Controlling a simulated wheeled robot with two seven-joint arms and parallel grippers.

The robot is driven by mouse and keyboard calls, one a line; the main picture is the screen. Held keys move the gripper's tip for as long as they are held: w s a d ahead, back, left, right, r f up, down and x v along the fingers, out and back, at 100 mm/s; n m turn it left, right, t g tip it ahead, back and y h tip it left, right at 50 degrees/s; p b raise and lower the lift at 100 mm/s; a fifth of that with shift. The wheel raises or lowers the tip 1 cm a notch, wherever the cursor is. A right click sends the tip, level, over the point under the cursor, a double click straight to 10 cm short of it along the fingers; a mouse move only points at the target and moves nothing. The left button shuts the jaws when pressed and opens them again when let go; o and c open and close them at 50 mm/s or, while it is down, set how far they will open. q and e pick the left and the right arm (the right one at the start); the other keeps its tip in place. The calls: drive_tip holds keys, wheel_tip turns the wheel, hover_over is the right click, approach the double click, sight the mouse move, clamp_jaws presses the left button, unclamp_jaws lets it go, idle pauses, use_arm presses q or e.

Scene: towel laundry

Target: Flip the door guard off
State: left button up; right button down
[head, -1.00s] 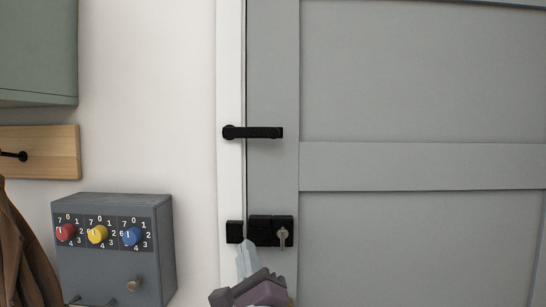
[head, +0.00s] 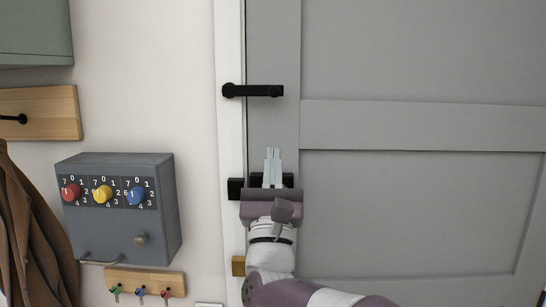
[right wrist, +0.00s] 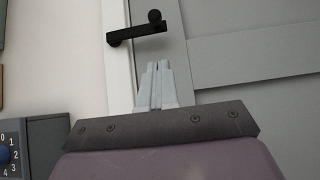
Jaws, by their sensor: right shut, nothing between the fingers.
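The black door guard (head: 252,91) has its left end on the white door frame and its bar lies level across the edge of the grey door (head: 400,60). It also shows in the right wrist view (right wrist: 138,30), just above the fingertips. My right gripper (head: 273,150) is shut and empty, its pale fingers pointing up below the guard with a gap in the picture. It also shows in the right wrist view (right wrist: 157,65). It covers most of the black lock (head: 256,181) and hides its key. My left gripper is not in view.
A grey box with red, yellow and blue dials (head: 117,235) hangs left of the door, above a wooden key rack (head: 144,280). A brown coat (head: 30,230) hangs at far left below a wooden hook board (head: 40,115). The wall beside the guard is clear.

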sight(252, 91)
drive_tip(key=w+r+p, duration=0.3)
drive_tip(key=r+p, duration=0.2)
drive_tip(key=r, duration=0.2)
drive_tip(key=shift+w+d+r, duration=0.2)
drive_tip(key=shift+r, duration=0.15)
drive_tip(key=shift+w, duration=0.1)
drive_tip(key=shift+f, duration=0.1)
